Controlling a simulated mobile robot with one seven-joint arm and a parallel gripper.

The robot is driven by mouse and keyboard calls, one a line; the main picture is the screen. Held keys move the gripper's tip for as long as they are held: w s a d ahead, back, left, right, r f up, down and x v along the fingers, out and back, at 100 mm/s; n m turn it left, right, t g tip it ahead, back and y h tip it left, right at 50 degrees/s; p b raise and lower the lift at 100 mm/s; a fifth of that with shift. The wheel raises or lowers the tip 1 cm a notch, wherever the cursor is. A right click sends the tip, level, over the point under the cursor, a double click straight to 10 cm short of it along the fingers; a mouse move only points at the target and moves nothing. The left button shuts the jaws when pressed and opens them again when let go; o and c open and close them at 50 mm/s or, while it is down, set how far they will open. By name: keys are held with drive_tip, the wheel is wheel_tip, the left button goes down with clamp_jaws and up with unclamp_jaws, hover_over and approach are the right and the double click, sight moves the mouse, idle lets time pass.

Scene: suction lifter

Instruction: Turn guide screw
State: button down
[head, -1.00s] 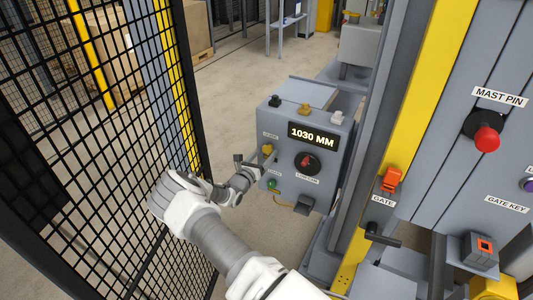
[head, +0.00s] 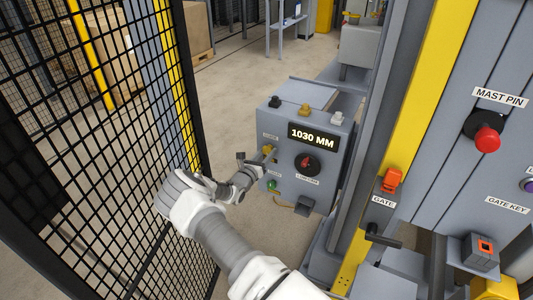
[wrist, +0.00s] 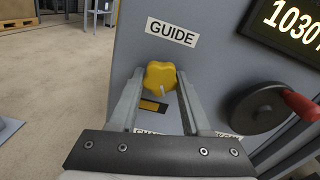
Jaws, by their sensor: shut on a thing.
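The guide screw is a yellow lobed knob (wrist: 160,76) under the GUIDE label (wrist: 171,32) on the side of the grey control box (head: 325,180). In the wrist view my gripper (wrist: 158,84) has one finger on each side of the knob and is shut on it. The head view shows my gripper (head: 265,160) at the left edge of the box face, where it partly hides the knob. A black and yellow mark (wrist: 152,106) shows just below the knob.
A round black dial with a red handle (head: 306,165) is right of the knob, below the 1030 MM display (head: 313,136). A green button (head: 272,185) is below. A black mesh fence (head: 110,150) stands close to my arm on the left.

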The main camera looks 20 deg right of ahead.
drive_tip(key=shift+m, duration=0.4)
drive_tip(key=m, duration=0.8)
drive_tip(key=shift+w+a+b, duration=0.1)
drive_tip(key=shift+b, duration=0.2)
drive_tip(key=m, duration=0.5)
drive_tip(key=shift+r+m, duration=0.1)
drive_tip(key=shift+m, duration=0.3)
drive_tip(key=shift+w+r+m, duration=0.1)
drive_tip(key=shift+m, duration=2.2)
drive_tip(key=shift+c, duration=1.8)
unclamp_jaws()
